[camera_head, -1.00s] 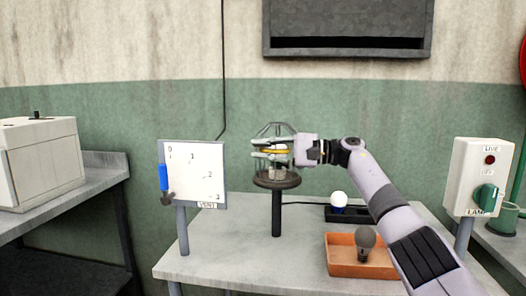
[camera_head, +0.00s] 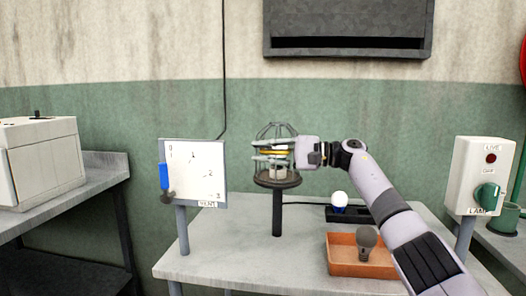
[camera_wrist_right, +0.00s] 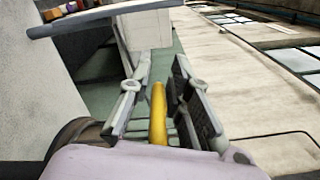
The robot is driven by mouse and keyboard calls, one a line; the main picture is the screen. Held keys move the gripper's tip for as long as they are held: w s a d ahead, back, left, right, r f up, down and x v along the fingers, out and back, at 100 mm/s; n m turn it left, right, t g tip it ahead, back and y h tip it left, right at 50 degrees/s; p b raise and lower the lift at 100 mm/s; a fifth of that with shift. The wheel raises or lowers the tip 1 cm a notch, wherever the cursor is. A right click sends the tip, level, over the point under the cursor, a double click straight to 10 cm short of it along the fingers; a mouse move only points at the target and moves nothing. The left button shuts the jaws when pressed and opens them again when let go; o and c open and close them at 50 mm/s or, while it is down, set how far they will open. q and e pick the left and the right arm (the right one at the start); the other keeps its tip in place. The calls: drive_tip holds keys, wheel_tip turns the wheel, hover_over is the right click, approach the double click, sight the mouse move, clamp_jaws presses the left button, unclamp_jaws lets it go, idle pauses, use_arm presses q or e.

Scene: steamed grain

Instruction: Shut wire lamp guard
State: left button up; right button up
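The wire lamp guard (camera_head: 277,131) is a dark domed cage on a round base (camera_head: 277,180), on a post above the table. My right gripper (camera_head: 262,153) reaches it from the right, its fingers level at the cage's middle. A yellow bar (camera_wrist_right: 158,112) lies between the two fingers in the right wrist view, with a visible gap to the right finger. The gripper (camera_wrist_right: 160,95) looks open around it. The fingers hide part of the cage, so I cannot tell if the guard is fully closed. My left gripper is not in view.
A white dial board (camera_head: 205,180) with a blue marker stands left of the post. An orange tray (camera_head: 345,262) holds a dark bulb (camera_head: 366,240). A white bulb (camera_head: 339,199) sits in a black holder behind. A lamp switch box (camera_head: 478,165) stands right.

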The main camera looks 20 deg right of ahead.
drive_tip(key=o, duration=0.3)
drive_tip(key=shift+f, duration=0.55)
drive_tip(key=shift+o, duration=0.2)
drive_tip(key=shift+w+d, duration=0.1)
drive_tip(key=v, duration=1.2)
drive_tip(key=shift+r, duration=0.2)
